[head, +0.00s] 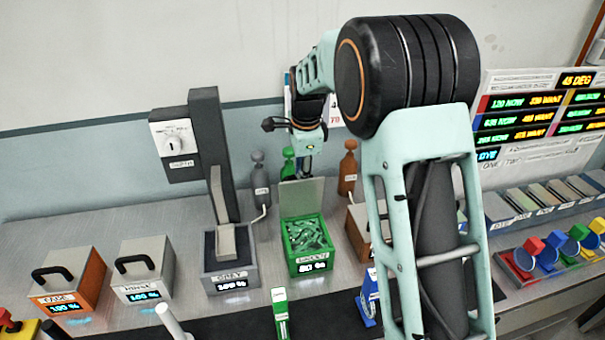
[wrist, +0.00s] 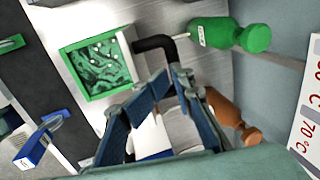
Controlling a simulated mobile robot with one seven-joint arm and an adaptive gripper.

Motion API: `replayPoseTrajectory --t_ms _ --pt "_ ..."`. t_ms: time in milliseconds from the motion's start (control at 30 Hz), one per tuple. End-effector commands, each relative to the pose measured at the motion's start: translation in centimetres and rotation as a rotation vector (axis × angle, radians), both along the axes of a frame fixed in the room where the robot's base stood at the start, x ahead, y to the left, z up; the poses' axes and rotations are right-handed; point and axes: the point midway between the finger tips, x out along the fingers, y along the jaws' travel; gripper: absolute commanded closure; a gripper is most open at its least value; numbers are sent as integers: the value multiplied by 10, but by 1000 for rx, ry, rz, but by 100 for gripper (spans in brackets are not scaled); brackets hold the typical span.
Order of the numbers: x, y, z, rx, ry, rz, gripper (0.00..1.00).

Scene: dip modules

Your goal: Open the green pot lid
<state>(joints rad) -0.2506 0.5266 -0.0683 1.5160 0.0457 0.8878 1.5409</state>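The green pot (head: 308,262) stands on the bench in the middle of the head view, its top uncovered and green pieces showing inside. Its pale lid (head: 302,197) stands raised at the back edge. In the wrist view the green pot (wrist: 75,72) is at upper left, with the black lid handle (wrist: 158,43) beside it on the right. My gripper (wrist: 150,93) has its blue fingers spread apart, with the handle just beyond the tips; no contact is clear. In the head view my wrist is above and behind the lid, and the fingers are hard to make out.
The grey pot (head: 230,278) stands to the left, its lid also raised. Closed orange (head: 68,288) and white (head: 142,280) pots stand further left. Green (wrist: 232,35) and brown (wrist: 235,115) bottles stand near the wall. My arm hides part of the pot on the right.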

Motion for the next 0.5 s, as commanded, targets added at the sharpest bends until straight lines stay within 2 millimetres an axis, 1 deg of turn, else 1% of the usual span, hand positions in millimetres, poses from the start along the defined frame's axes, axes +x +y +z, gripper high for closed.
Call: replayPoseTrajectory --t_ms 33,433,500 --pt "-9 -1 -14 -7 33 0 71" --pt "-9 -1 -13 -7 33 0 71" --pt "-6 -1 -10 -5 25 0 71"
